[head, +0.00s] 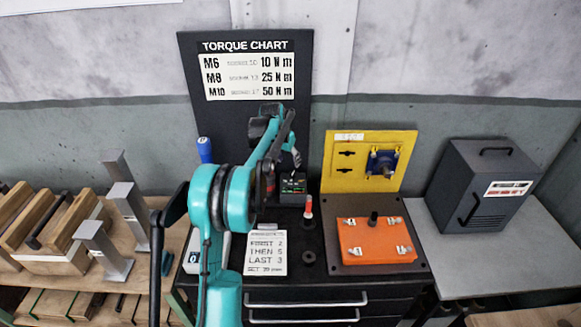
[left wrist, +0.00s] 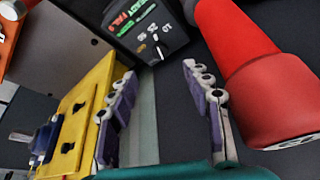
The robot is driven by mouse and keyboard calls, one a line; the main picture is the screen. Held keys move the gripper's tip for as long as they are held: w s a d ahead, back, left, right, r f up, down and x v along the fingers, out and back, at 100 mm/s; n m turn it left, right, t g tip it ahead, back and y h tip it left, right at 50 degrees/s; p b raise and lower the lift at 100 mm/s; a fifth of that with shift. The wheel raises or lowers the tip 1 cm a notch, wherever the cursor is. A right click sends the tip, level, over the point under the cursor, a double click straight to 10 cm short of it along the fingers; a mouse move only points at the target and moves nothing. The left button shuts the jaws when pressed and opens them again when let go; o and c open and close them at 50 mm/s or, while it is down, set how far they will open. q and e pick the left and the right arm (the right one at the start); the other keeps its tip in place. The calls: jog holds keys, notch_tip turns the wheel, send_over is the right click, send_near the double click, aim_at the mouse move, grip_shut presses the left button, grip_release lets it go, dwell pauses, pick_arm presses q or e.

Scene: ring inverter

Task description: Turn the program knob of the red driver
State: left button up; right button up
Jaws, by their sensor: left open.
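The red driver (head: 308,207) stands upright on the dark bench top; its large red body (left wrist: 265,75) fills the upper right of the left wrist view. A black control box (head: 293,187) has red and green displays and a small dark program knob (left wrist: 156,46) with a white pointer, beside the marks 10, 25 and 50. I cannot tell the exact setting. My left gripper (left wrist: 160,72) is open and empty, its two purple-padded fingers pointing toward the knob side of the box, apart from it. In the head view, my left arm partly hides the gripper.
A torque chart (head: 245,75) stands behind. A yellow panel (head: 345,175) and an orange cover (head: 376,243) on a dark plate are at the right. An order card (head: 266,253) lies in front. A grey cabinet (head: 487,185) stands far right; metal posts (head: 128,205) stand left.

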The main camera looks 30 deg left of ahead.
pick_arm(q)
jog(key=shift+v, duration=1.4)
